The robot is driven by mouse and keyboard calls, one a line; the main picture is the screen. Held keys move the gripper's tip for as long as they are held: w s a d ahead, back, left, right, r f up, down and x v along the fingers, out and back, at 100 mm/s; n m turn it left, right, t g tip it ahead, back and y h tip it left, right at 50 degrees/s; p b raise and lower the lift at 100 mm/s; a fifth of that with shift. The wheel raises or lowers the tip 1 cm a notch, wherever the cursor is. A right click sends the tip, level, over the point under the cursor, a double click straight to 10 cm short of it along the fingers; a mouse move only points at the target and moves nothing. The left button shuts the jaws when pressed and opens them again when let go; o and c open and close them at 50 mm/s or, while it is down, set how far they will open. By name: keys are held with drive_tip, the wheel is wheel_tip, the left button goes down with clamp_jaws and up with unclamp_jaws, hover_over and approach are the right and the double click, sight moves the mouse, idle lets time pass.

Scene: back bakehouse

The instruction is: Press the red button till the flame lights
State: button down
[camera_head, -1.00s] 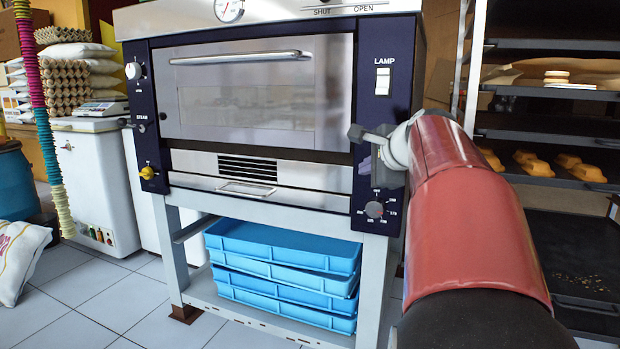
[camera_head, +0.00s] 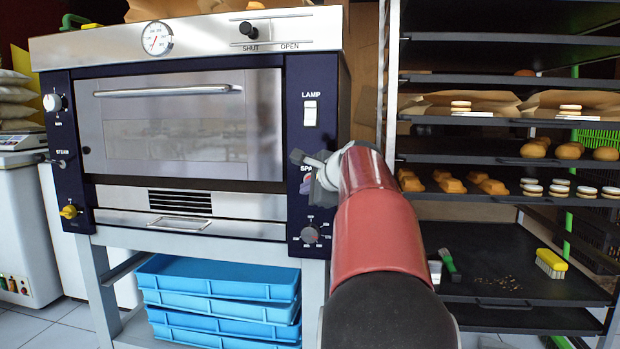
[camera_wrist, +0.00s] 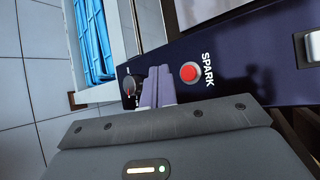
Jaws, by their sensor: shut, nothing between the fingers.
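The red button (camera_wrist: 189,73) is round and sits in a pale ring beside the word SPARK on the oven's dark panel in the wrist view. My gripper (camera_wrist: 155,82) is shut and empty, its purple-grey fingers beside the button, between it and a dial. I cannot tell how far the fingertips are from the panel. In the head view my gripper (camera_head: 306,186) is in front of the right panel, just below the partly covered SPARK label, and largely hides the button. The oven (camera_head: 182,125) has a closed door with a dull grey window; no flame shows.
The temperature dial (camera_head: 310,233) is just below my gripper and the lamp switch (camera_head: 310,113) above it. A rack (camera_head: 500,128) with baked goods stands close on the right. Blue trays (camera_head: 220,280) are stacked under the oven. A steam knob (camera_head: 58,162) is on the left panel.

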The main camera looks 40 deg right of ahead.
drive_tip(key=shift+w+d+p, duration=1.05)
drive_tip(key=shift+w+d, duration=0.4)
drive_tip(key=shift+d, duration=0.15)
idle(0.9)
drive_tip(key=shift+w+d+p, duration=0.25)
drive_tip(key=shift+d+p, duration=0.05)
drive_tip(key=shift+p, duration=0.1)
drive_tip(key=shift+w+d+p, duration=0.3)
drive_tip(key=shift+d+p, duration=0.1)
idle(0.7)
drive_tip(key=shift+a, duration=0.1)
drive_tip(key=shift+s+a+b, duration=0.55)
drive_tip(key=shift+s+a, duration=0.05)
idle(0.3)
